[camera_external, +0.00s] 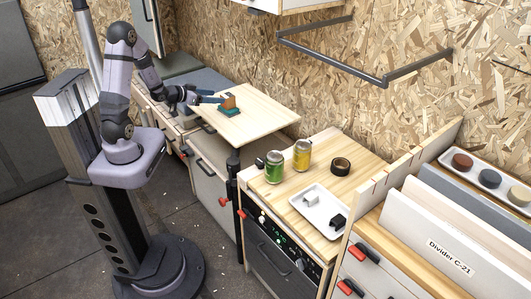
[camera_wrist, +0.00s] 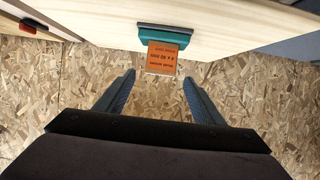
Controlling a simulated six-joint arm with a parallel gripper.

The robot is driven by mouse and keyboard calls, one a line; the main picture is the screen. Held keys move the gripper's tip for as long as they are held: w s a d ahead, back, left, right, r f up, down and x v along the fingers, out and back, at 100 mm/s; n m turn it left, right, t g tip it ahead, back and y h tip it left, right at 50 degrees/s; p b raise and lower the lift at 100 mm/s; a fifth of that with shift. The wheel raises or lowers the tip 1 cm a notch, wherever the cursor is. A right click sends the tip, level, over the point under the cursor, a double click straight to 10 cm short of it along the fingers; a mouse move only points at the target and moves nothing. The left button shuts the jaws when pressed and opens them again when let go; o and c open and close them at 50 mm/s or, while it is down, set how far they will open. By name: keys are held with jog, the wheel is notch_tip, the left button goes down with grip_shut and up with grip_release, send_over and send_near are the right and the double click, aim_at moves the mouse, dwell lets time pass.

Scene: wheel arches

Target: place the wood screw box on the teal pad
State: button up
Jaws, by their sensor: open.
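The wood screw box (camera_external: 229,101) is a small orange-brown box. It stands upright on the teal pad (camera_external: 231,113), on the pale wooden board. In the wrist view the box (camera_wrist: 163,56) shows its printed orange face, with the teal pad (camera_wrist: 180,40) around its base. My gripper (camera_external: 212,98) is at the left of the box, level with it. In the wrist view the two fingers of my gripper (camera_wrist: 159,77) are spread wide, with nothing held between them. The box lies just beyond the fingertips, apart from them.
The pale board (camera_external: 262,112) is otherwise clear. A chipboard wall (camera_external: 240,45) rises behind.

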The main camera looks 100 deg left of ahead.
jog(key=w+d+f+h, duration=0.1)
jog(key=w+d, duration=0.1)
jog(key=d, duration=0.1)
jog(key=w+d+f+m+g+h, duration=0.1)
jog(key=w+d, duration=0.2)
jog(key=w+d+f+m+g+h, duration=0.1)
jog(key=w+d, duration=0.1)
jog(key=w, duration=0.1)
jog(key=shift+d+f, duration=0.3)
jog(key=shift+d, duration=0.1)
jog(key=d+h, duration=0.1)
jog(key=d, duration=0.2)
jog(key=w+d+f+m+g+h, duration=0.1)
jog(key=d, duration=0.3)
jog(key=w+d+f+m+g, duration=0.1)
jog(key=d, duration=0.3)
jog(key=shift+w+d+h, duration=0.1)
jog(key=shift+d+h, duration=0.15)
jog(key=shift+h, duration=0.15)
jog(key=s+d+m+g+h, duration=0.2)
jog(key=s+d, duration=0.2)
jog(key=d, duration=0.7)
jog(key=s+d+m+g+h, duration=0.1)
jog(key=s+d+m+g, duration=0.2)
jog(key=d, duration=0.8)
jog(key=shift+s+g+h, duration=0.3)
jog(key=shift+s+h, duration=0.1)
jog(key=shift+s, duration=0.55)
jog(key=shift+f, duration=0.1)
